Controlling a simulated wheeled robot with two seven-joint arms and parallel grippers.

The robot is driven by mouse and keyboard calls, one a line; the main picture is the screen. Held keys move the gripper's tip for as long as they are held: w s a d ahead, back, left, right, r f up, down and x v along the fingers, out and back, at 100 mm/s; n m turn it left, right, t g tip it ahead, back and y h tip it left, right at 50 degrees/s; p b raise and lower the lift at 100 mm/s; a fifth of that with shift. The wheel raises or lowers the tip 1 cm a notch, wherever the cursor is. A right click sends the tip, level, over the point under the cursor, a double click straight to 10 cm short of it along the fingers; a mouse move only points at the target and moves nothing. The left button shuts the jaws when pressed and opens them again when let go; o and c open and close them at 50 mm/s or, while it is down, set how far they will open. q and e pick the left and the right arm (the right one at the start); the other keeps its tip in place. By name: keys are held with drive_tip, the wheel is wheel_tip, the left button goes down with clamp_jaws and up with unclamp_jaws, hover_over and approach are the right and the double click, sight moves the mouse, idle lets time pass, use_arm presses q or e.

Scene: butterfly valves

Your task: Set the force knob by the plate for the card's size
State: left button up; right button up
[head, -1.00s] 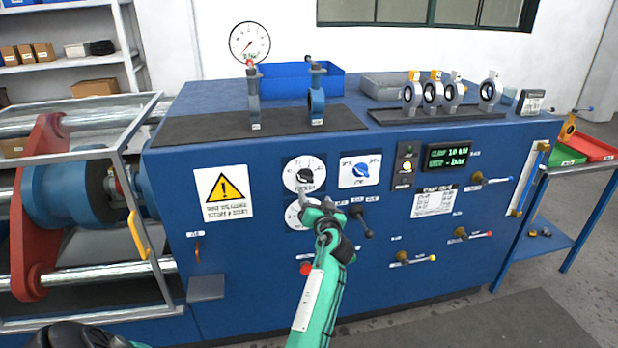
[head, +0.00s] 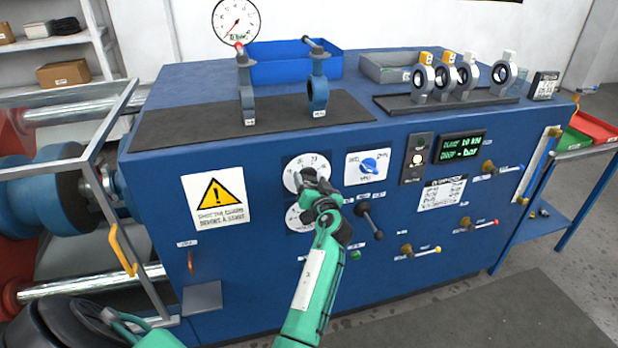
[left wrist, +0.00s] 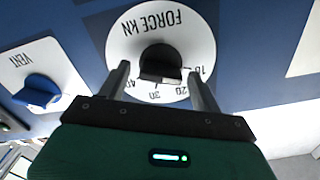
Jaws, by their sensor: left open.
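The force knob (left wrist: 160,62) is black and sits in the middle of a white round dial marked FORCE kN, upside down in the left wrist view. In the head view the dial (head: 296,170) is partly covered by my left gripper (head: 316,186). In the left wrist view my left gripper (left wrist: 159,72) is open, with one finger to each side of the knob; I cannot tell whether they touch it. A white printed plate (head: 441,193) is on the panel, its text too small to read. A small framed card (head: 544,85) stands at the top right. My right gripper is not in view.
A second dial (head: 297,218) is partly hidden below the force dial. A blue vent knob (head: 369,165) is to the right, and a black lever (head: 369,218) is close to my gripper. A green-lettered display (head: 460,146) is further right. Several valves (head: 446,82) stand on the bench top.

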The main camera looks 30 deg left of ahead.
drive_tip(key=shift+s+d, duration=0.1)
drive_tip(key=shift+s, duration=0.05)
use_arm(q)
drive_tip(key=shift+c, duration=1)
drive_tip(key=c, duration=0.8)
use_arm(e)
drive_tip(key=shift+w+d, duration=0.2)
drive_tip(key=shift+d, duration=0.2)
